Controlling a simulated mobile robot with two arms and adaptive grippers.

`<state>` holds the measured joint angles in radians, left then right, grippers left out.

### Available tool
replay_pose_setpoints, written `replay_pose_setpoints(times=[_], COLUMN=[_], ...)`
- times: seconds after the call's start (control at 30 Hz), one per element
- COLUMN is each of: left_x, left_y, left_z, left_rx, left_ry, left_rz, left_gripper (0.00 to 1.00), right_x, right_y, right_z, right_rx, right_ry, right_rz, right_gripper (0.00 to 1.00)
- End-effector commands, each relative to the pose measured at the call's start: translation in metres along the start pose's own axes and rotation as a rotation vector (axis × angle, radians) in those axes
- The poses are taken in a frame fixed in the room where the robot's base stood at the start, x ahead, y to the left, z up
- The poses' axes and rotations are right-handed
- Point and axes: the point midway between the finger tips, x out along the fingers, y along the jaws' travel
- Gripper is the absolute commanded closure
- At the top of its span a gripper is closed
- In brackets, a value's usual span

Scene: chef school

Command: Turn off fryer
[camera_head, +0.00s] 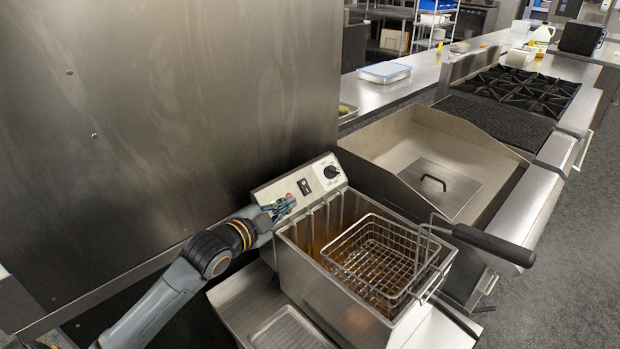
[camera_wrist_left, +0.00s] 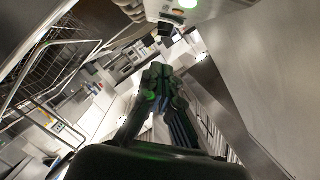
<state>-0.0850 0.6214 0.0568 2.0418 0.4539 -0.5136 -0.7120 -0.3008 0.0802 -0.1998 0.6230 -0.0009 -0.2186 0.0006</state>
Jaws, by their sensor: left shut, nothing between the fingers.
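The steel fryer (camera_head: 300,262) stands at the centre of the head view. Its sloped control panel (camera_head: 268,190) carries a black rocker switch (camera_head: 304,186) and a round black knob (camera_head: 331,172). My left gripper (camera_head: 284,205) is shut and empty at the left end of the panel, left of the switch; I cannot tell whether it touches the panel. My right gripper is not in view.
A wire basket (camera_head: 375,262) with a black handle (camera_head: 494,245) sits in the fryer and sticks out to the right. A tall steel wall (camera_head: 170,110) stands close behind my left arm. A steel basin (camera_head: 400,135) and a burner range (camera_head: 520,90) lie beyond.

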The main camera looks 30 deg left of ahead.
Motion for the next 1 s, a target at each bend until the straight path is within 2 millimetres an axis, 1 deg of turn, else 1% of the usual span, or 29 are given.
replay_pose_setpoints(times=[0.03,0.13,0.43,0.57,0.67,1.0], left_x=[0.0,0.0,0.0,0.006,0.018,0.087], left_y=[-0.007,-0.012,-0.012,-0.013,-0.015,-0.016], left_z=[-0.004,-0.007,-0.007,-0.008,-0.009,-0.011], left_rx=[0.013,0.025,0.025,0.022,0.021,0.02], left_ry=[0.011,0.022,0.023,0.023,0.023,0.022], left_rz=[-0.01,-0.02,-0.021,-0.022,-0.023,-0.021], left_gripper=[1.0,1.0,1.0,1.0,1.0,1.0], right_x=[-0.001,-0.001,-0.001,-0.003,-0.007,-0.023], right_y=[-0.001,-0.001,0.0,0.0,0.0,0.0], right_z=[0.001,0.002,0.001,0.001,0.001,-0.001], right_rx=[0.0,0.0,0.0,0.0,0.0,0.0], right_ry=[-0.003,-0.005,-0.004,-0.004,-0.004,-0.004], right_rz=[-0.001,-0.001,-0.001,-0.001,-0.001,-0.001], right_gripper=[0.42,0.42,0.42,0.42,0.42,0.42])
